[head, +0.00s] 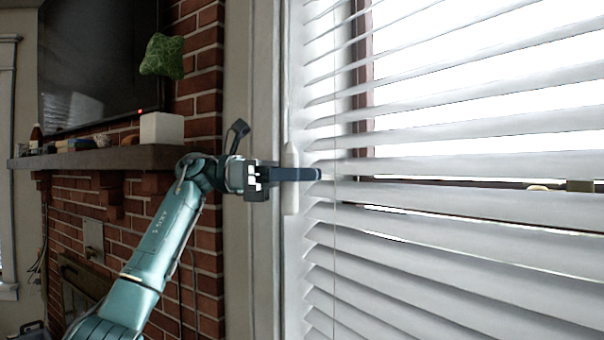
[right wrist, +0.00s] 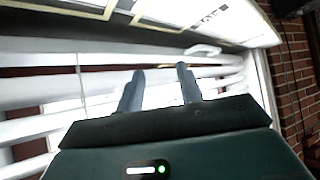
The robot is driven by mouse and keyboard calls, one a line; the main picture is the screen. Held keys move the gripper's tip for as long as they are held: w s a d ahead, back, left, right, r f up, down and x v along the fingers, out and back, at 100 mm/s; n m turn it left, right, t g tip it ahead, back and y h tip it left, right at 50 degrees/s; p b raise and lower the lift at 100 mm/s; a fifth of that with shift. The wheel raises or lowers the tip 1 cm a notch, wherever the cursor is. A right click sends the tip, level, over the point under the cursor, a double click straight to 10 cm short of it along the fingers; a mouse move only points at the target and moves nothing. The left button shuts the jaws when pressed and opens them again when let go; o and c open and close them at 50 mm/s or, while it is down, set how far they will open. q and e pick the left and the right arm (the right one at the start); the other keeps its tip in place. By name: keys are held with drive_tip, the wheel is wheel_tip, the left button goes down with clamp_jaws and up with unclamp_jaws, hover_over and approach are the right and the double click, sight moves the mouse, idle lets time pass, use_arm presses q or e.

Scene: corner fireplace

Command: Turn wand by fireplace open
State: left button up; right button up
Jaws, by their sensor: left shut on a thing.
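The white blind wand (head: 291,205) hangs upright at the left edge of the window blind (head: 450,210) in the head view. My left gripper (head: 318,174) reaches across it from the left and is shut on it; the fingers hide its middle. The slats are tilted, with bright light through the upper gaps and narrower gaps lower down. In the right wrist view my right gripper (right wrist: 160,76) has its two fingers apart with nothing between them. Blind slats (right wrist: 45,85) show behind those fingers.
The brick fireplace (head: 130,225) with its mantel (head: 100,158) stands left of the window. A white box (head: 161,128) and a green leafy plant (head: 162,56) are near the mantel's right end. A dark television (head: 97,65) hangs above. A brick wall (right wrist: 292,75) shows right in the right wrist view.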

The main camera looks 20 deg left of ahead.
use_arm(q)
drive_tip(key=shift+s+m+g, duration=0.2)
drive_tip(key=shift+m+g, duration=0.9)
drive_tip(key=shift+g, duration=1)
drive_tip(key=o, duration=1)
drive_tip(key=shift+a, duration=3.8)
